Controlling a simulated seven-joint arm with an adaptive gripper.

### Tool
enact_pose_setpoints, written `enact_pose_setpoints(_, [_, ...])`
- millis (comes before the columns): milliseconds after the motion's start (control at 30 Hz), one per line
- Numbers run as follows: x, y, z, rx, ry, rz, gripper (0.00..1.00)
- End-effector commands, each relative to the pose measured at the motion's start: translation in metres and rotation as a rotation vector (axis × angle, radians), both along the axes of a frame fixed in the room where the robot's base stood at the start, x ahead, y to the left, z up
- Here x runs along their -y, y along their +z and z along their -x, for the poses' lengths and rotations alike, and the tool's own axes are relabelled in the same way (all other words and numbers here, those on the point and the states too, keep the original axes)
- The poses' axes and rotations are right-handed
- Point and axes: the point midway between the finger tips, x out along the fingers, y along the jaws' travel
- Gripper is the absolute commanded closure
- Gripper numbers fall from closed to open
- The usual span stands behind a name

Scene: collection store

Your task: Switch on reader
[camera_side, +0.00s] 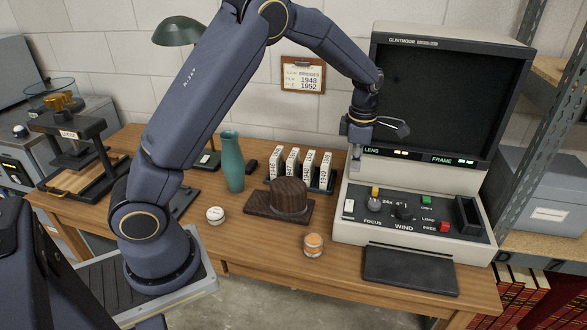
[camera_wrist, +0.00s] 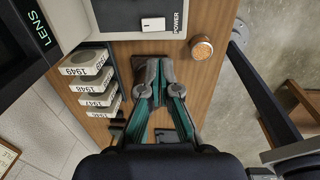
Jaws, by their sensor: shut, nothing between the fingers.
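The reader (camera_side: 455,65) stands at the right of the table in the side view, its large screen dark. Its white power switch (camera_side: 350,208) sits at the left end of the control panel. In the wrist view the switch (camera_wrist: 153,24), marked POWER, is near the top edge. My gripper (camera_side: 357,158) hangs by the left edge of the reader, above and behind the switch. In the wrist view my gripper (camera_wrist: 154,72) has its fingers together and empty, below the switch in the picture and apart from it.
The panel also carries a yellow knob (camera_side: 375,192), a wind knob (camera_side: 405,211), a green button (camera_side: 426,199) and a red button (camera_side: 444,227). Boxed reels (camera_side: 292,165), a brown dome (camera_side: 289,195) and an orange-topped jar (camera_side: 313,244) stand left of the reader.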

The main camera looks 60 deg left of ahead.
Motion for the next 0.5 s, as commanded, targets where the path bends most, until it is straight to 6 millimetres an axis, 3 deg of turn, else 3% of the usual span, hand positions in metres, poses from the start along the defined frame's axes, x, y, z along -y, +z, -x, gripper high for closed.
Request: enact_pose_setpoints(500, [-0.010,0.002,-0.011,0.049,-0.002,-0.043,1.00])
